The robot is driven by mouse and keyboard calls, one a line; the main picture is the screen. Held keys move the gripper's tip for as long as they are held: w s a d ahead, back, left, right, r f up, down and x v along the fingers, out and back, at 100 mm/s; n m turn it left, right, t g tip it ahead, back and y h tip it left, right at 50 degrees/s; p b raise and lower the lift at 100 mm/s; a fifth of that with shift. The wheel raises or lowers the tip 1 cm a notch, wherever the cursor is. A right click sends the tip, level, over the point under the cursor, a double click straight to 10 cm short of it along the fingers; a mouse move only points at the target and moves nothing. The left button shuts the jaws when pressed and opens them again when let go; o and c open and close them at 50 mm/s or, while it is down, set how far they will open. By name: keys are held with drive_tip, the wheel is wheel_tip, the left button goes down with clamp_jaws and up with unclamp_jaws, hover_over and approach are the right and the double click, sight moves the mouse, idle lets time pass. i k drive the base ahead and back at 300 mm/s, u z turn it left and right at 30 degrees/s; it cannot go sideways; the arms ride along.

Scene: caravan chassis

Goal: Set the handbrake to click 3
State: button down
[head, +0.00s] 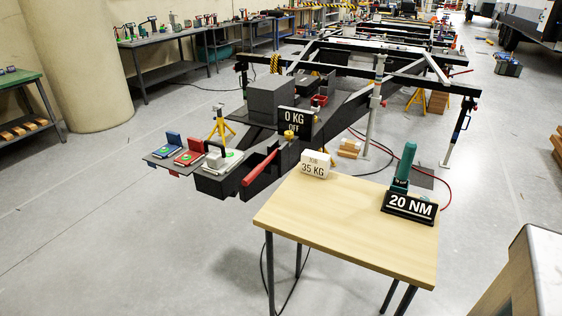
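A red lever (261,168), which looks like the handbrake, stands at the front of the dark caravan chassis (345,105). It slants up to the right beside a black housing. I cannot read any click marks on it. A black sign (296,122) behind it reads "0 KG OFF". My gripper does not show in the head view.
A wooden table (345,225) stands right of the lever, bearing a "35 KG" sign (315,164), a "20 NM" sign (409,206) and a green tool (402,168). A tray with red and blue items (190,156) is left. Floor at left is clear.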

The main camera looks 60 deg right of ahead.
sight(258, 170)
drive_tip(key=u, duration=0.45)
drive_tip(key=k, duration=0.15)
drive_tip(key=z, duration=2.25)
drive_tip(key=k, duration=0.9)
drive_tip(key=u, duration=0.2)
drive_tip(key=i, duration=0.8)
